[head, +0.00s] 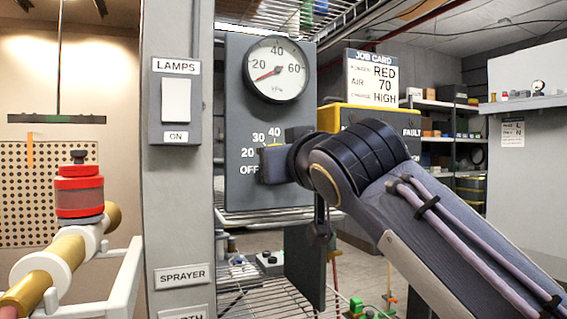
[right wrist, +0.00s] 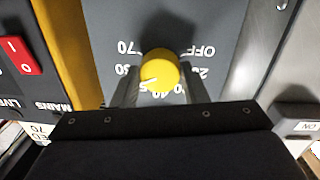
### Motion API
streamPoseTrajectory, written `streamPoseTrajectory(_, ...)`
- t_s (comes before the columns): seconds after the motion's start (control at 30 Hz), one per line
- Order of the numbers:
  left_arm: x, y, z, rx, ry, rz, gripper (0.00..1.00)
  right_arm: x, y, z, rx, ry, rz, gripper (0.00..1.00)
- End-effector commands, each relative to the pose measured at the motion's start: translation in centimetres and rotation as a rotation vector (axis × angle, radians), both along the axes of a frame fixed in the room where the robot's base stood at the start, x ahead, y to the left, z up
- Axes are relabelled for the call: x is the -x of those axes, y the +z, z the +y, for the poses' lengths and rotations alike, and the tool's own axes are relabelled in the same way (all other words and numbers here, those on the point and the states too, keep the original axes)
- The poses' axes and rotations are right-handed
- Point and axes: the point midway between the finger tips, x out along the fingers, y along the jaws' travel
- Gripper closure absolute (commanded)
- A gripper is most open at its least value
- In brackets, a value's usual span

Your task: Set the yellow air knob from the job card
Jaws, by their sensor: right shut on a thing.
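The yellow air knob (right wrist: 159,71) sits on a grey panel (head: 239,112) and shows in the right wrist view. My right gripper (right wrist: 160,82) is shut on it, one finger on each side. The knob's white mark points to the lower left in that view, toward the 50 to 60 part of the scale; the exact number is hard to tell. In the head view my right gripper (head: 275,160) hides most of the knob and part of its scale. The job card (head: 371,78) reads AIR 70, with RED and HIGH. My left gripper is not in view.
A round gauge (head: 276,69) is above the knob, its red needle pointing lower left, at the low end. A LAMPS switch (head: 176,101) is on the post at left. A yellow-topped box (head: 350,113) stands behind my wrist. A red and grey cylinder (head: 79,190) stands at far left.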

Motion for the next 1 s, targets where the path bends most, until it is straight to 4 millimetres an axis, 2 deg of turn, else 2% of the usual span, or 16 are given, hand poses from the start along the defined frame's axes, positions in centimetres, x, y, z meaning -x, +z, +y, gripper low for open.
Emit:
streamPoseTrajectory(0.7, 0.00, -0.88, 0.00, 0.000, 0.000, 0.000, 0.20, -0.04, -0.24, 0.28, -0.614, -0.003, 0.263, 0.83)
streamPoseTrajectory(1.0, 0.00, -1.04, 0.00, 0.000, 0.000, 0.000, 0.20, -0.04, -0.23, 0.34, -0.798, -0.003, 0.342, 0.83)
